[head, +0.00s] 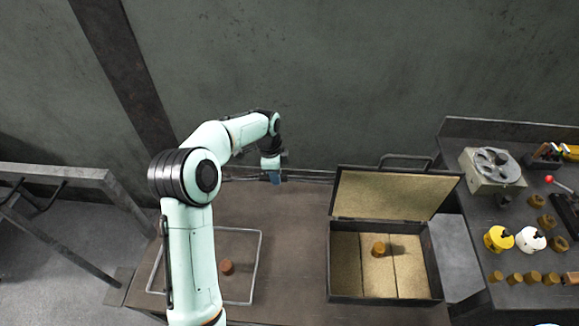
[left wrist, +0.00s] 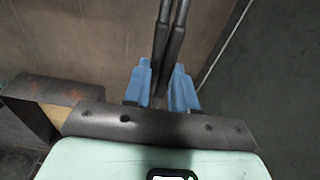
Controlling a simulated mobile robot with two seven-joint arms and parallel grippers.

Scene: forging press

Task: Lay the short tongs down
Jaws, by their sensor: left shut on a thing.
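My left gripper (head: 273,178) is over the back edge of the brown table. Its blue fingers, also in the left wrist view (left wrist: 163,85), are shut on the short tongs (left wrist: 163,40). The tongs' two dark handles run side by side up from between the fingers. In the head view the tongs (head: 308,175) look like thin dark rods lying across the picture near the table's back edge. I cannot tell whether they touch the tabletop. My right gripper is in neither view.
The table (head: 290,250) is bare in the middle. A grey outlined frame (head: 261,245) surrounds a rusty billet (head: 227,267) at left. An open lined box (head: 333,275) at right holds a brown billet (head: 378,249). A side bench (head: 490,215) carries several small parts. A wall stands behind.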

